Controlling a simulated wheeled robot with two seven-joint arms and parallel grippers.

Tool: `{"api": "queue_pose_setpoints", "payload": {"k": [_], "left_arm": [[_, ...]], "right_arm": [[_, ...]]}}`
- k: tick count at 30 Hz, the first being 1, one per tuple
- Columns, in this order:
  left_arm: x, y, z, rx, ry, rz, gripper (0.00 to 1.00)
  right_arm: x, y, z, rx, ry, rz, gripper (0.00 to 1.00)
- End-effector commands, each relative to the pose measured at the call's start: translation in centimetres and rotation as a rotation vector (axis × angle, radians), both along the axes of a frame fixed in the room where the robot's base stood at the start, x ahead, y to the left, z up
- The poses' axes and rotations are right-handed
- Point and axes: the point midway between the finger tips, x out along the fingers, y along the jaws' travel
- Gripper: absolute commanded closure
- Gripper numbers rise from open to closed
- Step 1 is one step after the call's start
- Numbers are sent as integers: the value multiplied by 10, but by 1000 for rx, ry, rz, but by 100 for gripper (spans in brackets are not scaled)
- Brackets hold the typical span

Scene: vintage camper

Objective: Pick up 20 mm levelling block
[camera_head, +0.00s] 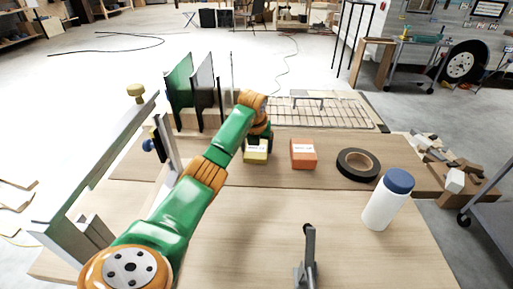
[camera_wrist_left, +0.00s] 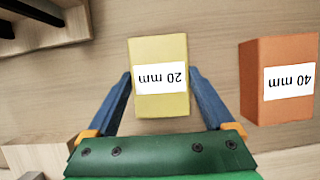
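The yellow block labelled "20 mm" (camera_wrist_left: 160,48) lies on the wooden bench top in the left wrist view. In the head view the yellow block (camera_head: 256,155) shows just below the end of my left arm. My left gripper (camera_wrist_left: 159,76) is open, with one blue finger on each side of the block's near part. Whether the fingers touch the block I cannot tell. In the head view my left gripper (camera_head: 259,141) partly hides the block's far side. My right gripper is not in view.
An orange block labelled "40 mm" (camera_wrist_left: 280,82) lies right of the yellow one, also in the head view (camera_head: 303,154). A black tape roll (camera_head: 358,164) and a white bottle with blue cap (camera_head: 387,201) stand farther right. Upright panels (camera_head: 203,88) and a wire rack (camera_head: 322,112) are behind.

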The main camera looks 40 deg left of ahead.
Motion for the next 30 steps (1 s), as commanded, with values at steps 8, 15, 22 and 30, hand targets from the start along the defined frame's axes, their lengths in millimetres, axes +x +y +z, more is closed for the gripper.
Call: {"api": "queue_pose_setpoints", "payload": {"k": [8,15,22,30], "left_arm": [[0,0,0,-1,-1,0,77],[1,0,9,0,-4,1,77],[1,0,64,1,-6,1,77],[0,0,102,0,-2,1,77]], "right_arm": [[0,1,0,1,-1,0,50],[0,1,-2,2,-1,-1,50],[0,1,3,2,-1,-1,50],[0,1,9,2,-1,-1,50]]}}
